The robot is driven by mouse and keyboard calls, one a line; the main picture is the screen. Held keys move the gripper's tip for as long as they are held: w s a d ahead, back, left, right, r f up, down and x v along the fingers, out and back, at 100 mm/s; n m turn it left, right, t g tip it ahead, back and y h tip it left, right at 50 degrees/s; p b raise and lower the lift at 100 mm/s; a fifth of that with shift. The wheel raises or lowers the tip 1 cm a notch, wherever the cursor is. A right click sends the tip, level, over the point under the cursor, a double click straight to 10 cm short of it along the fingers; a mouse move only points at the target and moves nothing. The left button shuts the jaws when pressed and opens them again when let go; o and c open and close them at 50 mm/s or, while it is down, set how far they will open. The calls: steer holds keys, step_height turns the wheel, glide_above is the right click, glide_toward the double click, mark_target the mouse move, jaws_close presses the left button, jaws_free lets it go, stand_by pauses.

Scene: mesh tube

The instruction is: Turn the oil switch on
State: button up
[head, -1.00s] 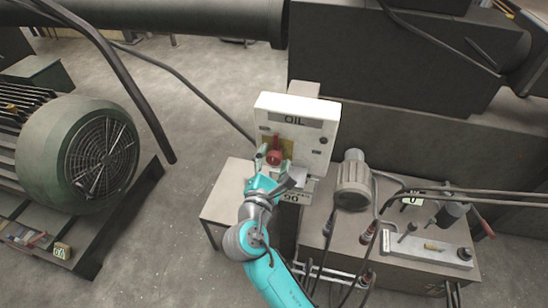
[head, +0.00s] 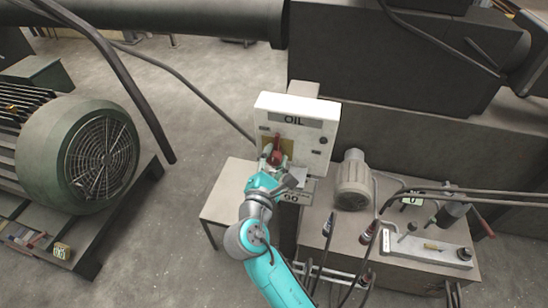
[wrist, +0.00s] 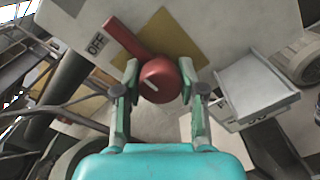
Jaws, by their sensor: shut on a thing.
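The white switch box (head: 314,108) marked "OIL" stands at the centre of the head view. Its switch is a red round knob (wrist: 158,82) with a red lever (wrist: 124,38) in front of a yellow plate (wrist: 171,36). In the wrist view the lever slants up and left, beside the "OFF" label (wrist: 97,43). My gripper (wrist: 159,76) is shut on the round knob, with one finger on each side. In the head view my gripper (head: 277,158) partly hides the knob, and the lever (head: 276,142) points upward on the panel.
A grey table (head: 222,196) stands left of my arm. A beige motor (head: 352,182) and hoses are to the right. A large green motor (head: 82,150) is at the far left. A grey open box (wrist: 256,86) shows right of my gripper in the wrist view.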

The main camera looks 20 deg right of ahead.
steer(key=m, duration=0.4)
steer(key=shift+m, duration=0.4)
steer(key=m, duration=0.9)
steer(key=shift+f+m, duration=0.1)
steer(key=shift+m, duration=1.7)
steer(key=o, duration=1.2)
steer(key=shift+c, duration=0.2)
steer(key=v, duration=1.2)
